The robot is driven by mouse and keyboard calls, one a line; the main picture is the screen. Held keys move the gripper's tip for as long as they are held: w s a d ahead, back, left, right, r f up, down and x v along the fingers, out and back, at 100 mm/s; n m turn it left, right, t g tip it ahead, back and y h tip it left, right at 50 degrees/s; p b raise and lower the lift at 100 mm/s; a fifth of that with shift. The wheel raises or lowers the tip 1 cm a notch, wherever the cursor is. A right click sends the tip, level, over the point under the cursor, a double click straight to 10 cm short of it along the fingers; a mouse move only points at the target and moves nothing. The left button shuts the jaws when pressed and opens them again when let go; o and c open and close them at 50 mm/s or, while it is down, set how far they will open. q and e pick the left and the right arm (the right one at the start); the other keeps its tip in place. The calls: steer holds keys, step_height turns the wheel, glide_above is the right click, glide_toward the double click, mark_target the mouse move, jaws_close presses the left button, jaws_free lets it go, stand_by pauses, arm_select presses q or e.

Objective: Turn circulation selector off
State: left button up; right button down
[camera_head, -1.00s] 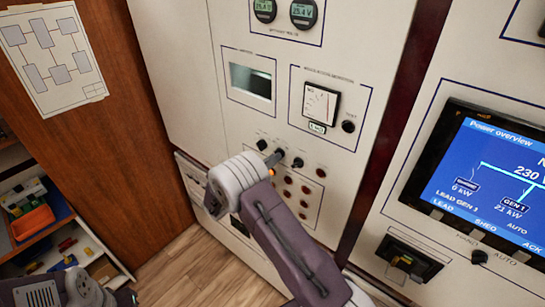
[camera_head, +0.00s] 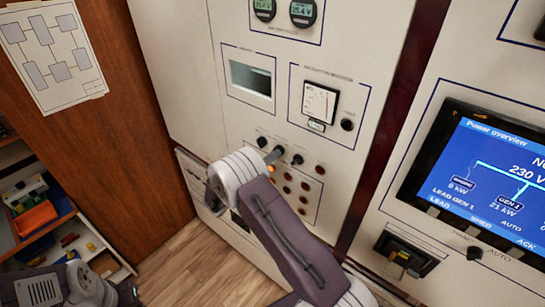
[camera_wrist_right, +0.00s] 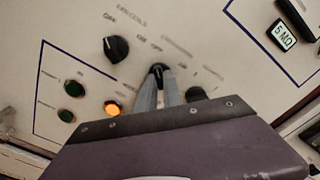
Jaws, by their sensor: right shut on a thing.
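My right gripper (camera_head: 275,154) is at the row of black selector knobs on the white panel. In the right wrist view its two grey fingers (camera_wrist_right: 158,92) are shut on the middle knob (camera_wrist_right: 157,72). One black knob (camera_wrist_right: 115,48) stands to its left and another (camera_wrist_right: 196,93) to its right. Both are clear of the fingers. In the head view the left knob (camera_head: 262,142) and right knob (camera_head: 297,159) show beside the fingers. The labels are too blurred to read surely. My left gripper is out of view; only part of its arm shows at the lower left.
Below the knobs are several red and dark buttons (camera_head: 304,187) and a lit orange lamp (camera_wrist_right: 113,110). A power screen (camera_head: 490,170) is at the right. Open shelves (camera_head: 45,225) stand at the left.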

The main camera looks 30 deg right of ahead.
steer(key=c, duration=1.5)
jaws_free()
steer(key=shift+a, duration=0.1)
steer(key=b+v, duration=0.4)
steer(key=v, duration=0.5)
steer(key=shift+b, duration=0.3)
